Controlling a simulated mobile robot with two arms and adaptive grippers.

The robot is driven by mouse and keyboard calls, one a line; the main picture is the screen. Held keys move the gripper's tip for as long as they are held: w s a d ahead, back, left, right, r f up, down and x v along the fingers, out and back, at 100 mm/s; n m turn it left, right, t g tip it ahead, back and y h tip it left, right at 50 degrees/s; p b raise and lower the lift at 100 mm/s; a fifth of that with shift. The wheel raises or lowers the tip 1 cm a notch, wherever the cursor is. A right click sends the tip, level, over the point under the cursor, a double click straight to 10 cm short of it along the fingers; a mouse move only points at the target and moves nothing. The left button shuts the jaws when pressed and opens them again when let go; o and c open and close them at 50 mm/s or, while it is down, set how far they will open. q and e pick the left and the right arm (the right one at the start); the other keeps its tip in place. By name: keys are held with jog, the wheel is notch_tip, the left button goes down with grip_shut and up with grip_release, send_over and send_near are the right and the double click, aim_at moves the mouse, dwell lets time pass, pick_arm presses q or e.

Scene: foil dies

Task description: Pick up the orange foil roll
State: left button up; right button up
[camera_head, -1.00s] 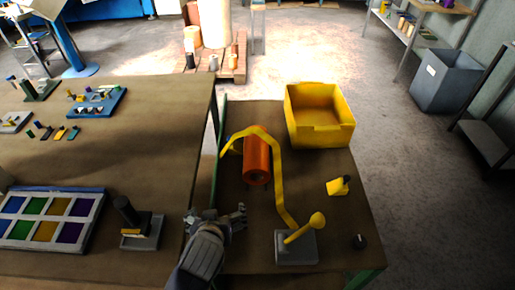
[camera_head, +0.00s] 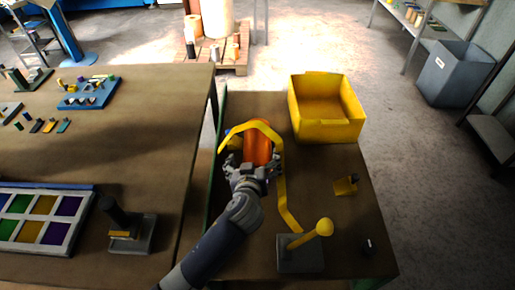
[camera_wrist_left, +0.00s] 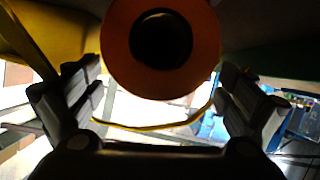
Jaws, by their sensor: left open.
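The orange foil roll (camera_head: 258,146) sits on the smaller table, under a curved yellow band. Its near end is hidden by my left gripper in the head view. In the left wrist view the roll (camera_wrist_left: 190,75) shows end-on, with a dark hollow core, above and between the open fingers. My left gripper (camera_head: 252,168) is open at the roll's near end; it also shows in the left wrist view (camera_wrist_left: 158,98). I cannot tell whether a finger touches the roll. The right gripper is not in view.
A yellow bin (camera_head: 325,125) stands behind the roll to the right. A yellow-knobbed lever (camera_head: 300,255) on a grey base stands at the front. A small yellow item (camera_head: 345,186) and a black knob (camera_head: 368,247) lie to the right. The larger table (camera_head: 130,150) is at left.

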pick_arm(q)
jog(key=shift+w, duration=0.25)
jog(key=shift+w+d+p, duration=0.1)
jog(key=shift+w+p, duration=0.25)
jog(key=shift+p, duration=0.05)
jog(key=shift+p+x, duration=0.4)
jog(key=shift+x, duration=1.55)
jog(key=shift+f, duration=0.15)
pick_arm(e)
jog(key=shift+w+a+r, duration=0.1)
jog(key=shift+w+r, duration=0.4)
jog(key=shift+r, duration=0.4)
pick_arm(q)
jog(key=shift+s, duration=0.1)
jog(key=shift+c, duration=0.6)
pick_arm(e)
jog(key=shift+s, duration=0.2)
pick_arm(q)
jog(key=c, duration=1.6)
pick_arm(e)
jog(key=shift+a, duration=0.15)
